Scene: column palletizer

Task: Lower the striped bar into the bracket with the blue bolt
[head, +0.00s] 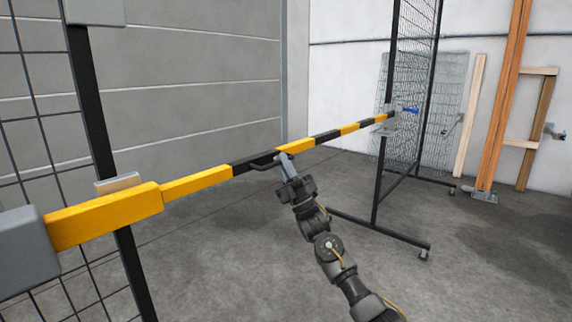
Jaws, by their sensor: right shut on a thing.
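The yellow and black striped bar (326,136) runs across the view from the near left to the far right, almost level. A black handle (262,165) is fixed to its near side around the middle. My right gripper (284,166) is shut on this handle at its right end. The grey bracket (389,127) with the blue bolt (410,110) is on the black post at the far right. The bar's far end is at this bracket; I cannot tell whether it rests inside. The left gripper is not in view.
At the near left, the bar's yellow end meets a grey block (24,250) beside a mesh fence post (92,125). A wheeled mesh frame (379,180) stands at the right. Wooden beams (505,95) lean on the wall. The concrete floor (230,260) under the bar is clear.

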